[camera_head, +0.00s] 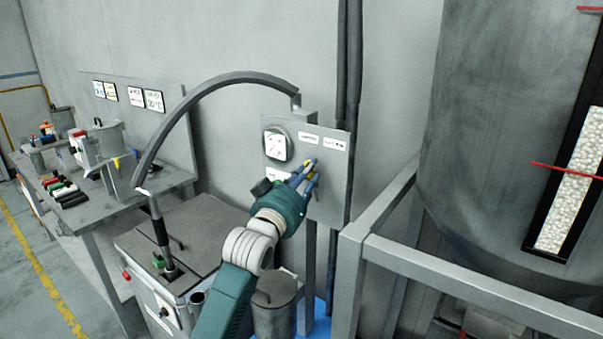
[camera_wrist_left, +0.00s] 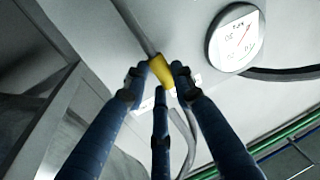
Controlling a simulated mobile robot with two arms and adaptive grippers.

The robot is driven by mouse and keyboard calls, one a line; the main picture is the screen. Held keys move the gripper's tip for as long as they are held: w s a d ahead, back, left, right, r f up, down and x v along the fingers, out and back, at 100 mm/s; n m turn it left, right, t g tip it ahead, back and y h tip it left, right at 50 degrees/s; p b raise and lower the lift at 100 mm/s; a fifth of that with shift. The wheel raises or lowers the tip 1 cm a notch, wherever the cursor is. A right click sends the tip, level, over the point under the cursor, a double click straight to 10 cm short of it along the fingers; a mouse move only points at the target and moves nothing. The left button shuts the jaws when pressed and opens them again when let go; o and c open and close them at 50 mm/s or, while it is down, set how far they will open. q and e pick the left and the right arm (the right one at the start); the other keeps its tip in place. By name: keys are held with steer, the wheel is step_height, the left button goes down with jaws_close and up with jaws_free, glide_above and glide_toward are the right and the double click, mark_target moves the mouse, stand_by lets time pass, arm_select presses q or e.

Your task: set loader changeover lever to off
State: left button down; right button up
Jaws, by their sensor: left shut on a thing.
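The loader changeover lever (camera_head: 309,163) has a yellow grip and sits on a grey panel (camera_head: 334,190) fixed at the wall. In the left wrist view the yellow grip (camera_wrist_left: 161,70) is between the blue fingers, at the end of a grey rod. My left gripper (camera_head: 307,175) is shut on the lever's yellow grip. The fingers cover part of the lever and of the labels below it, so I cannot read its setting. My right gripper is not in view.
A round gauge (camera_head: 277,145) is on the panel's left side. A grey frame rail (camera_head: 470,277) and a large tank (camera_head: 480,130) stand to the right. A curved hose (camera_head: 205,87) arches left of the panel over a grey machine (camera_head: 190,235). A workbench (camera_head: 80,212) stands at far left.

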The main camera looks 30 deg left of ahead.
arm_select(q)
steer(key=shift+d+m, duration=0.45)
steer(key=shift+m, duration=0.25)
steer(key=c, duration=1.4)
jaws_free()
steer(key=s+d+f, duration=0.1)
steer(key=s, duration=1.1)
steer(key=shift+d+f, duration=0.25)
steer(key=shift+f, duration=0.1)
steer(key=shift+w, duration=0.1)
